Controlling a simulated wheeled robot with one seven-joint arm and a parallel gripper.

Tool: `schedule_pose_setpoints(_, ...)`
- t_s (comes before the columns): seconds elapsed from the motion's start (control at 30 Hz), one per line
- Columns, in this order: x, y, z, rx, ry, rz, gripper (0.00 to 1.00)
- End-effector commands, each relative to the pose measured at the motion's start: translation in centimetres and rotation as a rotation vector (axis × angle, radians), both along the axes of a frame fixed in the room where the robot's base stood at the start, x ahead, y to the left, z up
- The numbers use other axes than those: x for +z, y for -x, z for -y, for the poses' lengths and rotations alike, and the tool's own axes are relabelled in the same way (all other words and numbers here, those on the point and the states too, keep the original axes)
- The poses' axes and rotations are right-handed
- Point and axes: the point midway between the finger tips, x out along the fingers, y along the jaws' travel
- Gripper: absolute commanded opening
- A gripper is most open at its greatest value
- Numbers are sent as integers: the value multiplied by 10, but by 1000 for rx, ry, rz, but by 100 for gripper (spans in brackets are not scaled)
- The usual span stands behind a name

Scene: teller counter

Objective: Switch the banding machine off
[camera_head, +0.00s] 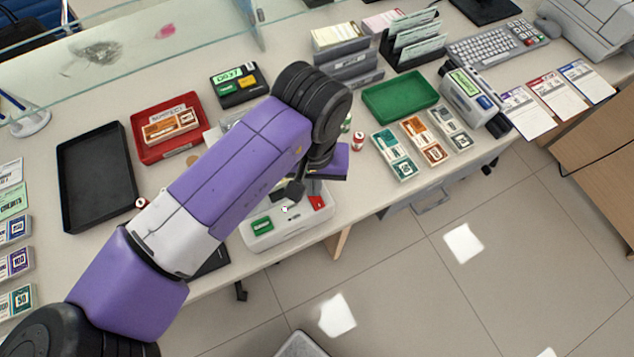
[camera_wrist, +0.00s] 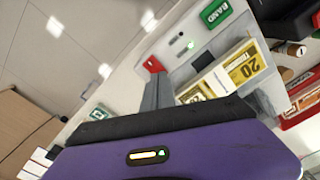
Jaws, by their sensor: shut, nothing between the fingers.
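The banding machine (camera_head: 290,226) is a low white box at the counter's front edge, partly behind my arm. It has a green button (camera_head: 261,225) at its left and a red switch (camera_head: 317,202) at its right. In the wrist view, the green button (camera_wrist: 215,12) reads BAND, the red switch (camera_wrist: 153,64) is partly visible, and a small green light (camera_wrist: 190,45) shows. A banknote bundle marked 20 (camera_wrist: 238,66) lies at the machine. My gripper (camera_wrist: 157,82) is shut and empty, its fingertips close to the red switch; I cannot tell whether they touch.
A red tray (camera_head: 153,153) with a note bundle and a black tray (camera_head: 85,190) lie to the left. A small red can (camera_head: 358,141), a green tray (camera_head: 400,97) and several note bundles stand to the right. The floor in front is open.

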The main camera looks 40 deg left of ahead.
Motion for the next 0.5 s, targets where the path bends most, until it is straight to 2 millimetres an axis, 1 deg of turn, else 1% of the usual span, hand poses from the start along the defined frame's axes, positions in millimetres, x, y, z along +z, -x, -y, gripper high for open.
schedule_pose_setpoints(0.5, -3, 0, 0, 0, 0, 0, 0)
